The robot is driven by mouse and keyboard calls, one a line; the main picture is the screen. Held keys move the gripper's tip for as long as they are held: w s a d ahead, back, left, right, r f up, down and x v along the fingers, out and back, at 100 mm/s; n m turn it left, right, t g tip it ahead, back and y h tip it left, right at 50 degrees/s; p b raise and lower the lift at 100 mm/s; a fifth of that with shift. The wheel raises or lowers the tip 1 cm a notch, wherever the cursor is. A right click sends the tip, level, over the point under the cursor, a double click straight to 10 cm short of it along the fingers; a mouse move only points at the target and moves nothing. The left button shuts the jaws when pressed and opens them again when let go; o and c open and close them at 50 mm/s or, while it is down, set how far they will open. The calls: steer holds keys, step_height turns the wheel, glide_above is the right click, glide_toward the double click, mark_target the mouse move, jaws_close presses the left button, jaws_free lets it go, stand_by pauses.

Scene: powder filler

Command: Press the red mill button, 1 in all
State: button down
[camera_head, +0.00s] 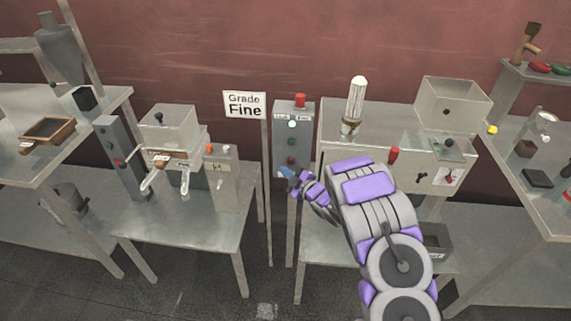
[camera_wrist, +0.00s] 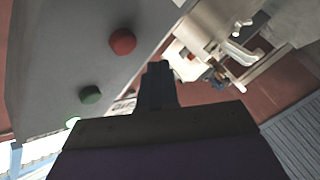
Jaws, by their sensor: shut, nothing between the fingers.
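A grey control box (camera_head: 281,151) stands behind the tables, with a lit pale lamp at the top, a green button (camera_head: 291,141) below it and a dark red button (camera_head: 290,160) at the bottom. My gripper (camera_head: 289,174) is shut and empty, just below the red button in the head view. In the wrist view a round red button (camera_wrist: 122,41) and a green button (camera_wrist: 91,94) sit on a grey panel. My shut fingers (camera_wrist: 158,72) point up beside the panel, right of and below the red button, apart from it in the picture.
A sign reading "Grade Fine" (camera_head: 244,105) stands left of the box on a thin post. A machine (camera_head: 170,129) stands on the left table. A hopper machine (camera_head: 436,110) with a red knob (camera_head: 394,154) is on the right. A narrow floor gap lies between the tables.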

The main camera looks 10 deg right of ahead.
steer(key=shift+w+d+r, duration=0.1)
steer(key=shift+w+d, duration=0.3)
steer(key=shift+d, duration=0.3)
steer(key=shift+w+d, duration=0.4)
steer(key=shift+d, duration=0.3)
stand_by(1.3)
steer(key=shift+a, duration=0.15)
steer(key=shift+s+a, duration=0.35)
steer(key=shift+s, duration=0.5)
steer(key=shift+s+b, duration=0.1)
steer(key=shift+b, duration=0.2)
